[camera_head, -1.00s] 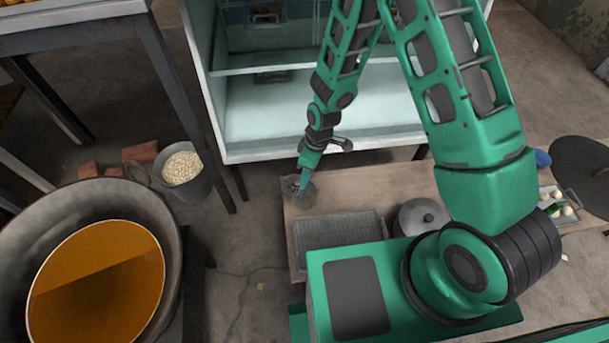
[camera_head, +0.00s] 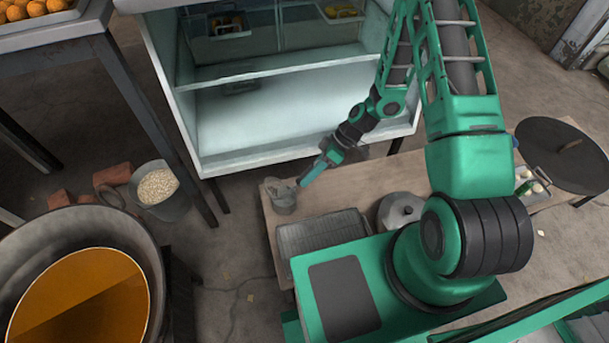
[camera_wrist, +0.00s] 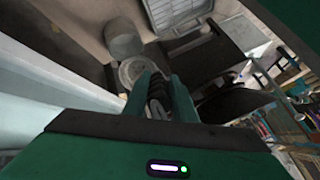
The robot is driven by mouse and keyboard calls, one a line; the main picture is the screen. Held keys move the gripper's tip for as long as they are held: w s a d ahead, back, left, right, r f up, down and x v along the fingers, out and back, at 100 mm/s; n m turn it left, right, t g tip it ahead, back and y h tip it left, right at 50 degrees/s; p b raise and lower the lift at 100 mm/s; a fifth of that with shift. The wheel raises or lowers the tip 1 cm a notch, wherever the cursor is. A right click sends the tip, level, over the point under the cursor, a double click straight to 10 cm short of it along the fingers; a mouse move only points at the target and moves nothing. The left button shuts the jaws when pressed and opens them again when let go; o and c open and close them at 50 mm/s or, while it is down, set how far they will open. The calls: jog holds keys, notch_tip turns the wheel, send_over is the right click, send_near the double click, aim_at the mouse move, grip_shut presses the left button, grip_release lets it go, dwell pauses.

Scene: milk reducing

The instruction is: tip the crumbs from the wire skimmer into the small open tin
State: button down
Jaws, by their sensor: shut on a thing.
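The wire skimmer shows in the wrist view as a round pale mesh dish (camera_wrist: 137,70) just past my fingertips. My gripper (camera_wrist: 160,90) is shut on the skimmer, whose handle is mostly hidden by the fingers. The small grey tin (camera_wrist: 122,38) stands just beyond the dish in that view. In the head view the tin (camera_head: 284,205) stands at the table's left end, and my gripper (camera_head: 305,181) points down at it from the upper right. The skimmer dish is hard to make out there. I cannot tell whether crumbs lie in it.
A wire rack tray (camera_head: 320,232) and a lidded pot (camera_head: 400,211) stand right of the tin. A white cabinet (camera_head: 290,110) rises behind the table. A large wok of oil (camera_head: 80,300) and a bucket of pale grains (camera_head: 160,188) are at the left.

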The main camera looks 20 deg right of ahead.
jog(key=d+f+g+y, duration=0.1)
jog(key=d+f+y, duration=0.5)
jog(key=shift+w+d+y, duration=0.3)
jog(key=shift+w+y, duration=0.1)
dwell(0.3)
jog(key=shift+r, duration=0.1)
dwell(0.9)
jog(key=shift+s+a+r+t+h, duration=0.55)
jog(key=shift+a+r+h, duration=1.1)
jog(key=shift+a+h, duration=2.4)
jog(key=shift+s+a+r+t+h, duration=0.5)
jog(key=shift+a+r+h, duration=1.1)
jog(key=shift+a+h, duration=2.45)
jog(key=shift+y, duration=0.7)
jog(key=shift+a+r, duration=0.2)
jog(key=shift+r, duration=0.65)
jog(key=shift+a+r, duration=0.15)
jog(key=shift+r, duration=0.7)
jog(key=shift+a+r, duration=0.2)
jog(key=shift+r, duration=0.65)
